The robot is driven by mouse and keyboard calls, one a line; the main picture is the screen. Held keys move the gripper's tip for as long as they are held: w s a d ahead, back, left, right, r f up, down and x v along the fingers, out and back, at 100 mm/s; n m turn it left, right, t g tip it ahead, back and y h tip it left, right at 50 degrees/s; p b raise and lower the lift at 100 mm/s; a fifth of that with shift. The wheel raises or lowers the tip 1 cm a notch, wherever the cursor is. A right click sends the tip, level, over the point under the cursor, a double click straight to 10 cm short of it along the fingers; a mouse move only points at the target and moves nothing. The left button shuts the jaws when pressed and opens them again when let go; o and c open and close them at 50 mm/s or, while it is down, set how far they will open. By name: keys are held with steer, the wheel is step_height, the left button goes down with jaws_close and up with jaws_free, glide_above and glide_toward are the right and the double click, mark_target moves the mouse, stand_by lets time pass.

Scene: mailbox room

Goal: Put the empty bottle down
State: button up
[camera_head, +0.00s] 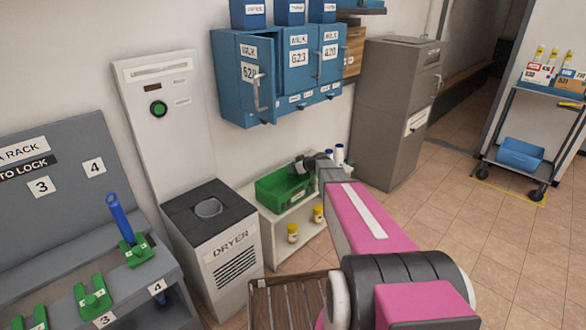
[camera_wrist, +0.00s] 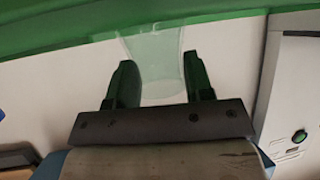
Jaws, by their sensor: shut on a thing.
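My gripper (camera_wrist: 157,78) is shut on a translucent, pale empty bottle (camera_wrist: 155,50), which shows between the two dark fingers in the wrist view. The bottle's far end meets the green edge of a bin along the top of that view; I cannot tell whether they touch. In the head view the green bin (camera_head: 272,197) stands on a low white shelf, and my gripper (camera_head: 313,165) is at its right end. The bottle cannot be made out clearly in the head view.
White bottles (camera_head: 340,153) stand behind my arm.

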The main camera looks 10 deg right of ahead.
steer(key=o, duration=1.4)
steer(key=shift+c, duration=0.2)
steer(key=shift+s+d+r, duration=0.1)
steer(key=shift+r, duration=0.05)
steer(key=v, duration=1.1)
steer(key=s+a+f+m+g+h, duration=0.1)
steer(key=s+a+m+g+h, duration=0.1)
steer(key=s, duration=0.8)
steer(key=s+a+f+m+g+h, duration=0.1)
steer(key=s+a+m+g+h, duration=0.1)
steer(key=s, duration=0.9)
steer(key=s+a+f+m+g+h, duration=0.1)
steer(key=s+m+g+h, duration=0.3)
steer(key=s, duration=0.6)
steer(key=shift+s+a+f+m+h, duration=0.2)
steer(key=shift+a+m+h, duration=0.3)
steer(key=shift+a+m, duration=0.3)
